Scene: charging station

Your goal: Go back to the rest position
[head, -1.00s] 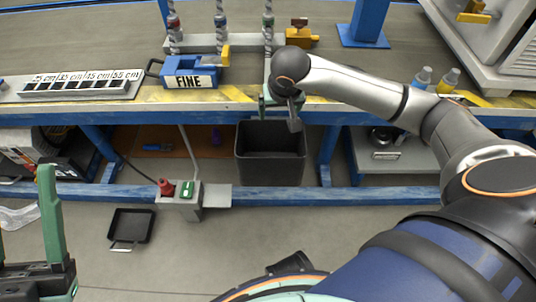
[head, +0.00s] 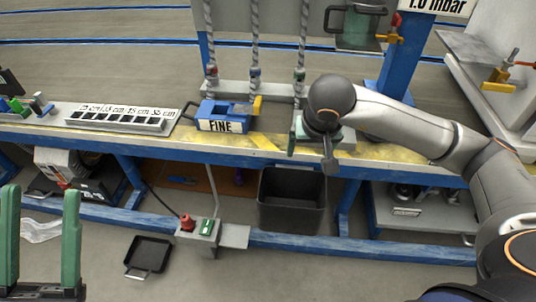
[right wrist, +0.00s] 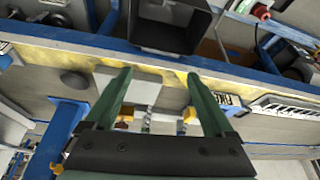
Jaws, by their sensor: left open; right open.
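My left gripper (head: 41,188) is at the lower left of the head view, its two green fingers upright, open and empty, in front of the bench. My right gripper (head: 312,145) hangs at the bench's front edge, above and behind the black bin (head: 292,206); its own arm partly hides it. In the right wrist view my right gripper (right wrist: 158,73) shows two green fingers spread wide with nothing between them. The bin also shows at the top of that view (right wrist: 170,32).
The bench (head: 270,150) has a yellow, worn front edge. On it stand a blue block marked FINE (head: 222,124), a labelled slotted tray (head: 75,122) and a row of twisted rods (head: 254,50). A black pan (head: 149,255) lies on the floor beside a grey switch box (head: 205,235).

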